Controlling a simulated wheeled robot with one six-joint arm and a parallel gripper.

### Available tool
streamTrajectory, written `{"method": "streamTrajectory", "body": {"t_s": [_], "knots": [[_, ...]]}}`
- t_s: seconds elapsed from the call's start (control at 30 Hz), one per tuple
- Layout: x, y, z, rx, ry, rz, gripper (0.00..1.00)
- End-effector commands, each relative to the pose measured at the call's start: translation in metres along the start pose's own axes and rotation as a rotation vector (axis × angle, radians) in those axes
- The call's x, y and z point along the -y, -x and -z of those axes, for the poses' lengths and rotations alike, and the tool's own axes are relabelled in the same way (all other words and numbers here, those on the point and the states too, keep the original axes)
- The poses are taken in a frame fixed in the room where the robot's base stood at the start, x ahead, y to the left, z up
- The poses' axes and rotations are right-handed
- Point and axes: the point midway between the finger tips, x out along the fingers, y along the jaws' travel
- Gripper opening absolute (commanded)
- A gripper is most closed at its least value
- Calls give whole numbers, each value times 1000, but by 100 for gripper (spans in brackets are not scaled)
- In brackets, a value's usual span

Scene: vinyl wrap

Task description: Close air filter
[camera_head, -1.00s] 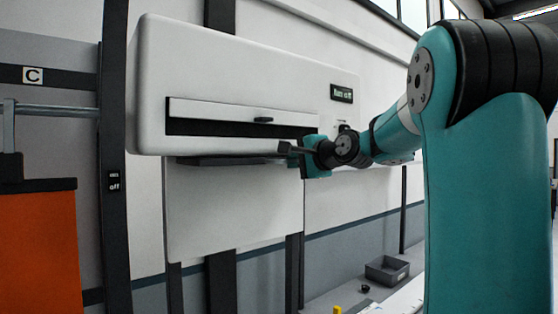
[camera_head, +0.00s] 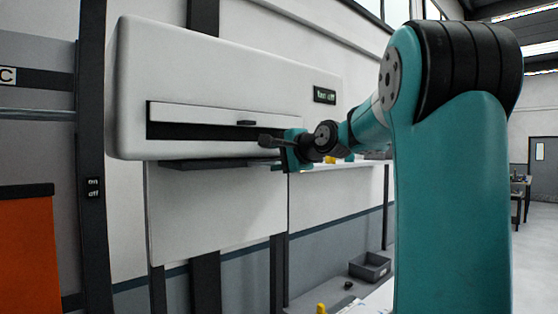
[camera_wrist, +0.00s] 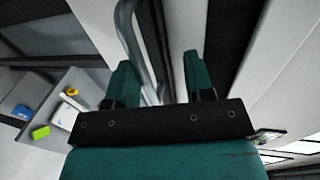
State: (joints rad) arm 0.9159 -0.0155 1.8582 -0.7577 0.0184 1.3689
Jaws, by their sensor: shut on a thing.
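The air filter unit is a long white box (camera_head: 225,75) on the wall in the head view. A white panel (camera_head: 190,113) with a small black handle (camera_head: 246,123) lies along its front, above a dark open slot (camera_head: 185,132). My gripper (camera_head: 280,147) is in front of the slot's right end, right of the handle and apart from it in the picture. In the wrist view, a bent grey metal bar (camera_wrist: 138,45) passes between the two teal fingers of my gripper (camera_wrist: 158,75). The gripper is shut on this bar, though the contact is not clear.
A dark ledge (camera_head: 215,163) sits under the unit. A grey bin (camera_head: 370,267) stands low at right. A green block (camera_wrist: 40,132) and a blue item (camera_wrist: 22,112) are in the wrist view. An orange panel (camera_head: 28,250) is at far left.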

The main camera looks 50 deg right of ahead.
Motion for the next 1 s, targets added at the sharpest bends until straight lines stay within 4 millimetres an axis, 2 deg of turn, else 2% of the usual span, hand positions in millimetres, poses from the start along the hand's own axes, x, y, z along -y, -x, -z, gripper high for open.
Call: {"method": "streamTrajectory", "body": {"t_s": [0.03,0.17,0.27,0.7,0.87,0.9,1.0], "knots": [[6,1,-1,1,8,14,38],[4,7,0,-3,9,15,38],[2,22,1,-6,10,16,38],[-3,120,2,-12,5,1,38],[-2,147,2,-9,2,0,38],[5,154,3,-7,-2,-3,38],[5,164,2,-5,-4,-3,38]]}}
